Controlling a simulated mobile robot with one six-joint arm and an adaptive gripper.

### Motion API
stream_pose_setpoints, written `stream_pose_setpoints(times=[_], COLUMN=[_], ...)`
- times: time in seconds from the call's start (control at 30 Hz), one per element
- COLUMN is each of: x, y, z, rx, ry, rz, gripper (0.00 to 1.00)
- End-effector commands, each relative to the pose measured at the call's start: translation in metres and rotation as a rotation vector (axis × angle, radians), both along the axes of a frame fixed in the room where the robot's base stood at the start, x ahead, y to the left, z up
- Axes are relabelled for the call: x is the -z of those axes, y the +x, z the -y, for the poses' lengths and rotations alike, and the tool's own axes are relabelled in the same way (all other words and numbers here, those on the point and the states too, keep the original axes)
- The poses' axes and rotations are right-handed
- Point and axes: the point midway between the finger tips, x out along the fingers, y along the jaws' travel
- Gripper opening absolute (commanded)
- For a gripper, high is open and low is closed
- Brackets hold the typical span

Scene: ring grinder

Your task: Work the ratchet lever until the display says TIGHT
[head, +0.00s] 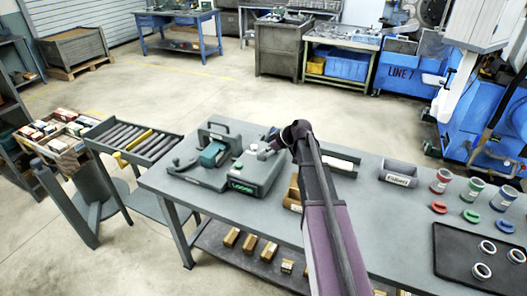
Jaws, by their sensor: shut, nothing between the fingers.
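A grey-green machine (248,172) stands on the left part of the workbench. The display (241,187) on its front reads LOOSE in green letters. To its left is a flat base with a teal block (212,154) and a low arm-like part with a rounded end (178,162); I cannot tell for sure which part is the ratchet lever. My arm reaches up from the bottom and bends at the top. My gripper (268,149) is small in view, at the machine's right rear side, shut and empty. Whether it touches the machine is unclear.
The workbench (225,210) carries a grey labelled bin (398,173), coloured cups and rings, and a dark tray (455,262) at right. My arm hides part of a brown box (293,193). The bench front left is clear.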

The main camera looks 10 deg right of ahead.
Motion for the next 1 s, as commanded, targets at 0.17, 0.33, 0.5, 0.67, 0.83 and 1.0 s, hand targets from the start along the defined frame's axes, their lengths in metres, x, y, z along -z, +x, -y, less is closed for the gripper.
stream_pose_setpoints(times=[0.17,0.33,0.5,0.67,0.83,1.0], x=[-0.02,-0.034,-0.048,-0.058,-0.063,-0.064], y=[-0.011,-0.02,-0.028,-0.034,-0.038,-0.039], z=[0.013,0.024,0.034,0.043,0.048,0.049], rx=[0.003,0.001,0.002,0.001,-0.001,-0.001], ry=[0.001,0.001,0.002,0.002,0.001,0.001], rz=[0.001,0.0,0.001,0.001,0.0,0.001], gripper=[0.0,0.0,0.0,0.0,0.0,0.0])
